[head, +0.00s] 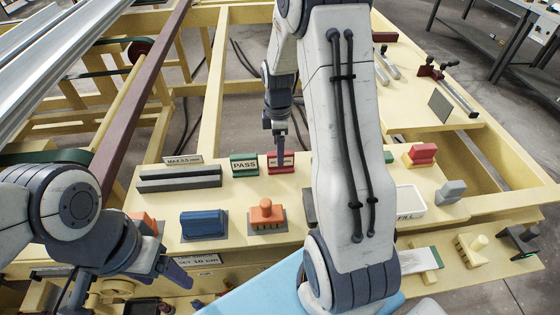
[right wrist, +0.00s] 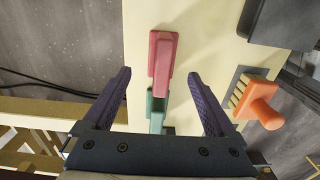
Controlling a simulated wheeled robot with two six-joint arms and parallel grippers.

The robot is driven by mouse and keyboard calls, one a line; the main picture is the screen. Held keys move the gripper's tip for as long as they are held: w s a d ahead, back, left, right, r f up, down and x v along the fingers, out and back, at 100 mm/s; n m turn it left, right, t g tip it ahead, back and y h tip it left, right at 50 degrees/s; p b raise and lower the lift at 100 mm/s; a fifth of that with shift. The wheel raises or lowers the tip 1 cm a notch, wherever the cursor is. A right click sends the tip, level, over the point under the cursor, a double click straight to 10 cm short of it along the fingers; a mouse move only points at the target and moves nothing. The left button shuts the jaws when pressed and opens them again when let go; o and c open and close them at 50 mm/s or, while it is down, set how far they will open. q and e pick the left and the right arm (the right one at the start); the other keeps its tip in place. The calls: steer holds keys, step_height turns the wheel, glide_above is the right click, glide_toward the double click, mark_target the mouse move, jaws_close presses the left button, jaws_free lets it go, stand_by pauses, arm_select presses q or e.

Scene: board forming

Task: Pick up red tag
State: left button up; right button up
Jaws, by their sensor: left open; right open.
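The red tag (head: 281,169) stands on the yellow board, right of the green PASS tag (head: 244,165). My right gripper (head: 280,152) points down over the red tag and partly covers it in the head view. In the right wrist view the red tag (right wrist: 162,55) lies between and just beyond the open fingers (right wrist: 159,76), with nothing held. The green tag (right wrist: 155,112) also shows there, lower between the fingers. Contact with the red tag cannot be told. My left gripper (head: 172,270) is open and empty at the lower left, off the board's front edge.
A grey block (head: 180,180), a blue block (head: 204,224) and an orange-handled stamp (head: 266,213) sit nearby on the board. Another red block (head: 421,154) and a white FILL tray (head: 411,200) are at the right. The orange handle (right wrist: 265,114) shows right of the fingers.

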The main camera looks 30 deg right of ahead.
steer(key=shift+s+f, duration=0.1)
steer(key=shift+f, duration=0.55)
steer(key=f, duration=0.2)
steer(key=f+p, duration=0.1)
steer(key=f, duration=0.1)
steer(key=shift+s+d+f, duration=0.1)
steer(key=shift+d+f, duration=0.1)
jaws_close()
steer(key=shift+r, duration=0.1)
steer(key=shift+r, duration=0.45)
step_height(320, 180, up, 3)
steer(key=shift+f+b, duration=0.1)
steer(key=shift+b, duration=0.25)
steer(key=s+r+b, duration=0.1)
steer(key=s+r, duration=0.2)
steer(key=s, duration=0.2)
steer(key=s+a+r+b, duration=0.1)
steer(key=s+r, duration=0.3)
steer(key=s, duration=0.2)
steer(key=shift+s+a, duration=0.15)
steer(key=shift+s, duration=0.15)
steer(key=shift+r, duration=0.1)
